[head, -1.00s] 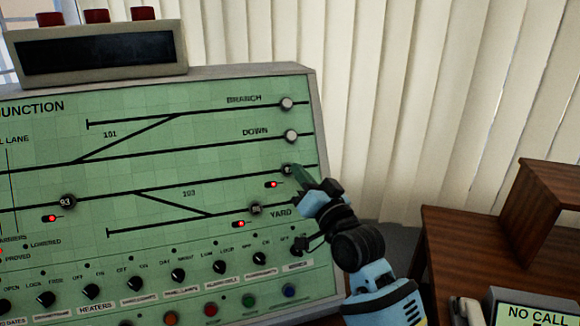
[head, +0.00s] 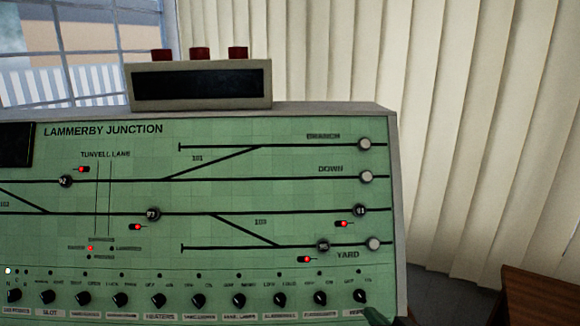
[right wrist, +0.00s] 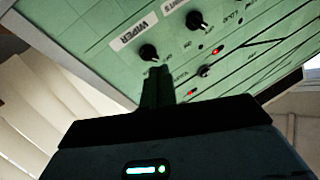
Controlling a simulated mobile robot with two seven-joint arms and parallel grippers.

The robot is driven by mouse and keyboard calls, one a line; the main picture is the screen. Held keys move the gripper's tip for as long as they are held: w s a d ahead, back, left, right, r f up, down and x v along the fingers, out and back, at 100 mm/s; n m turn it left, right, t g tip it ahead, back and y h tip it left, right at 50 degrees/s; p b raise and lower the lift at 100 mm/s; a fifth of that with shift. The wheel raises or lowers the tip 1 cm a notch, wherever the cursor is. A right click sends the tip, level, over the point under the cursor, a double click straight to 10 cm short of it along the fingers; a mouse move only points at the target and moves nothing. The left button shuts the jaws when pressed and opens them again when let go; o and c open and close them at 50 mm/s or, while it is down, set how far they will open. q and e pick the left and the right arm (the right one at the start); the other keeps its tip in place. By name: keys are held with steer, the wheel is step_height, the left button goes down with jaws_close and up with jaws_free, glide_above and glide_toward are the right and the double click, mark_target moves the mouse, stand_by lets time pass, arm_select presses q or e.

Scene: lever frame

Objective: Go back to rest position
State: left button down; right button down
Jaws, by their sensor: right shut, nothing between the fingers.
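The green signal panel (head: 90,215), headed LAMMERBY JUNCTION, fills much of the head view. My right gripper (head: 376,315) shows only as a dark tip at the bottom edge, just below the rightmost knob (head: 360,297) of the lower row. In the right wrist view my right gripper (right wrist: 157,85) is shut and empty. Its fingers point at the panel (right wrist: 95,45) near the knob (right wrist: 149,52) by the WIPER label. I cannot tell whether the fingertips touch the panel. My left gripper is in neither current view.
A grey box with a dark display (head: 200,87) and red tops stands on the panel. Pale vertical blinds (head: 450,130) hang at the right. A brown wooden desk (head: 540,300) is at the lower right. A window (head: 65,50) is at the upper left.

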steer(key=s+f+g, duration=0.2)
steer(key=s+f, duration=0.3)
steer(key=s, duration=0.1)
steer(key=s+d+f+n+g+h, duration=0.1)
steer(key=s+f+g, duration=0.1)
steer(key=s+f, duration=0.2)
steer(key=s+f+g, duration=0.2)
steer(key=s+f, duration=0.3)
steer(key=s, duration=0.3)
steer(key=shift+d+f+n+g+h, duration=0.25)
steer(key=shift+f+n+g+h, duration=0.05)
steer(key=shift+g+h, duration=0.1)
steer(key=s+d+f+n+g+h, duration=0.15)
steer(key=s+g, duration=0.25)
steer(key=s, duration=0.8)
steer(key=s+d+f+g+h, duration=0.1)
steer(key=s+d+f+g, duration=0.15)
steer(key=s, duration=0.95)
steer(key=w+a+f+t+y+p, duration=0.1)
steer(key=w+a+f+t+y, duration=0.1)
steer(key=w+f+t, duration=0.5)
steer(key=shift+w+a+p, duration=0.3)
steer(key=shift+a+p, duration=0.05)
steer(key=shift+a, duration=0.5)
steer(key=shift+f+t, duration=0.1)
steer(key=shift+t, duration=0.15)
